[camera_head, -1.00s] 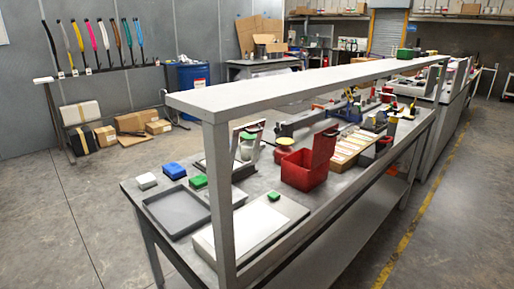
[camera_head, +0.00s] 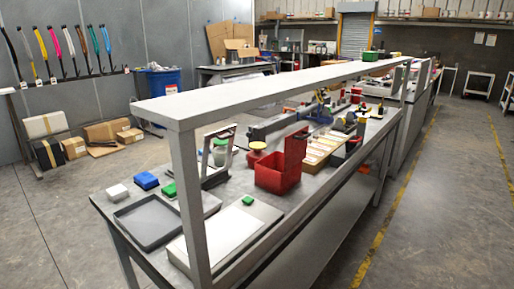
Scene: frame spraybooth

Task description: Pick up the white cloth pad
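A small white block that looks like the white cloth pad (camera_head: 117,193) lies at the near left corner of the grey workbench (camera_head: 98,203). It sits just left of a blue block (camera_head: 146,180) and behind a shallow dark grey tray (camera_head: 150,222). It appears clear of both. Neither of my grippers shows in the head view.
A raised grey shelf (camera_head: 255,95) on posts (camera_head: 190,205) spans the bench. A green block (camera_head: 169,190), a white panel (camera_head: 228,232) and an open red box (camera_head: 278,176) are on the bench. Boxes lie on the floor behind left. Floor at the left is free.

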